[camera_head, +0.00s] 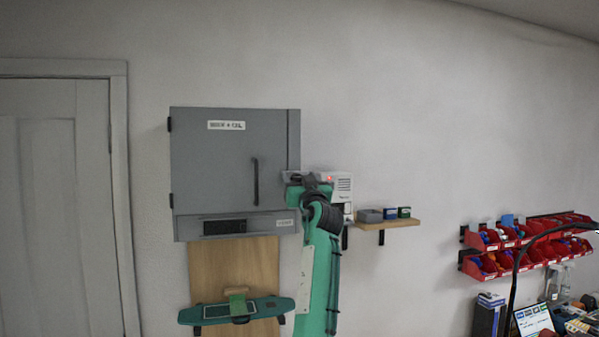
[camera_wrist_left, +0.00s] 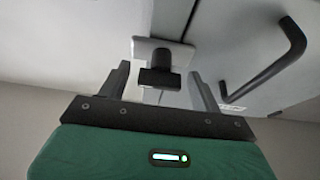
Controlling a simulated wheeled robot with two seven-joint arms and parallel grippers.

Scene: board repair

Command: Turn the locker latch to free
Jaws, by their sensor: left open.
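The grey locker (camera_head: 225,160) is on the wall with its door shut and a dark vertical bar handle (camera_head: 256,182), which also shows in the left wrist view (camera_wrist_left: 290,52). The latch is a black knob (camera_wrist_left: 160,68) on a pale metal plate (camera_wrist_left: 180,50) at the locker's edge. In the head view my gripper mostly covers it. My left gripper (camera_head: 307,180) is at the locker's right edge. In the left wrist view (camera_wrist_left: 161,72) its jaws are open, one finger on each side of the knob, with visible gaps. My right gripper is out of view.
A white wall box (camera_head: 343,185) with a red light is close right of my gripper. A small wooden shelf (camera_head: 392,224) with little boxes is further right. A teal skateboard-like board (camera_head: 265,307) hangs below the locker. Red bins (camera_head: 483,266) are far right.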

